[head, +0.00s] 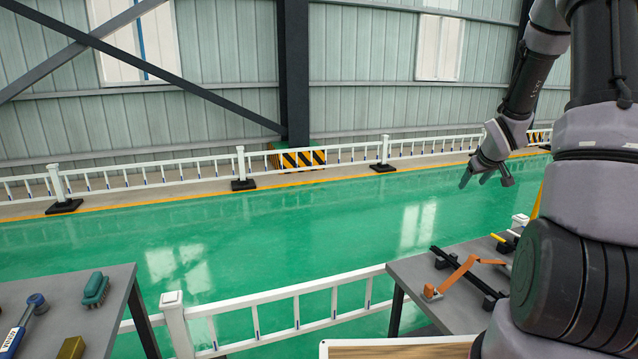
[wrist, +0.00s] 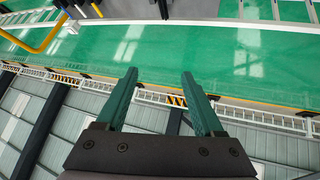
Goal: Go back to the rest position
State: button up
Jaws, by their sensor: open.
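My gripper (head: 486,178) is at the right in the head view, raised in the air above the green floor and pointing down to the left. Its fingers are apart and nothing is between them. In the wrist view the two green fingers of my gripper (wrist: 160,80) stand apart with only floor and railing behind them. My arm fills the right side of the head view and hides part of the right table.
A grey table (head: 455,312) at right bears dark bars and an orange bent part (head: 460,270). The left table (head: 75,292) holds a green-handled brush (head: 95,288) and a blue-handled tool (head: 30,315). White railings (head: 290,292) run between them. Open green floor lies beyond.

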jog(key=s+a+r+m, duration=0.2)
jog(key=s+a+r, duration=0.35)
jog(key=r, duration=0.25)
jog(key=s+a+r+m, duration=0.1)
jog(key=s+a+r, duration=0.3)
jog(key=s+r, duration=0.4)
jog(key=s+a+r+m+y, duration=0.1)
jog(key=s+a+r, duration=0.2)
jog(key=s+a, duration=0.3)
jog(key=s+a+r+m+g+y, duration=0.1)
jog(key=s+a, duration=0.5)
jog(key=s, duration=0.6)
notch_tip(320, 180, up, 3)
jog(key=shift+s+f+m+y, duration=0.1)
jog(key=shift+s+m+y, duration=0.2)
jog(key=shift+y, duration=0.5)
jog(key=shift+w+d, duration=0.1)
